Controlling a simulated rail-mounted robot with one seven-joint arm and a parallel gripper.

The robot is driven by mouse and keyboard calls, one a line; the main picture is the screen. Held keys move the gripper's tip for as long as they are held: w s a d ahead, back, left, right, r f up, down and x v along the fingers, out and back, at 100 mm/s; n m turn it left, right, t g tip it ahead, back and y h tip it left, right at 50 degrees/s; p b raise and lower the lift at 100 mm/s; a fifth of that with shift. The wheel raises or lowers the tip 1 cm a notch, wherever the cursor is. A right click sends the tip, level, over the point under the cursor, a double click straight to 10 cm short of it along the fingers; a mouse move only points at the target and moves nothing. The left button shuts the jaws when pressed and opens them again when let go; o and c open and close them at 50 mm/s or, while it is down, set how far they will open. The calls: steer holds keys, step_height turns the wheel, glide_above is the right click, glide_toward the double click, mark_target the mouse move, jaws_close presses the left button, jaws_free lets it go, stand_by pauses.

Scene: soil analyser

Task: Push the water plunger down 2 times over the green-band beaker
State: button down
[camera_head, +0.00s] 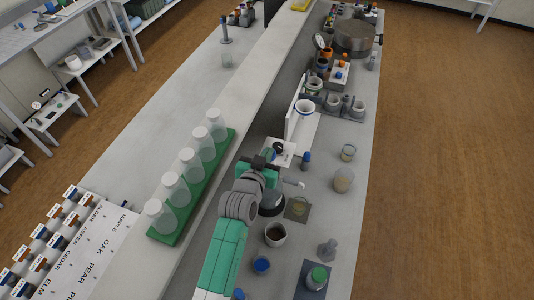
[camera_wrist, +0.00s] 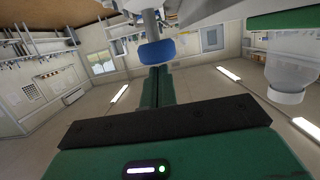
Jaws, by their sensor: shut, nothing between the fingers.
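In the wrist view, my gripper (camera_wrist: 157,72) is shut and empty. Its dark green fingers reach towards a round blue knob (camera_wrist: 156,52) on a grey rod, which I take for the water plunger. In the head view, my gripper (camera_head: 276,149) is by a white stand (camera_head: 286,155), and my wrist hides part of this spot. I cannot make out a green-band beaker. A clear beaker (camera_head: 299,206) stands on an olive mat, but no band colour shows on it.
Clear bottles (camera_head: 178,190) stand in a green rack (camera_head: 182,225) on the raised ledge to the left. A dark-filled cup (camera_head: 275,234), a blue cup (camera_head: 261,264) and a green-topped jar (camera_head: 318,276) stand near my arm. Beakers (camera_head: 343,180) stand near the right edge.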

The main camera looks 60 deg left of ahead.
steer(key=r+p+v, duration=0.1)
steer(key=p+v, duration=0.3)
steer(key=v, duration=0.6)
steer(key=shift+p, duration=0.35)
stand_by(0.5)
stand_by(0.6)
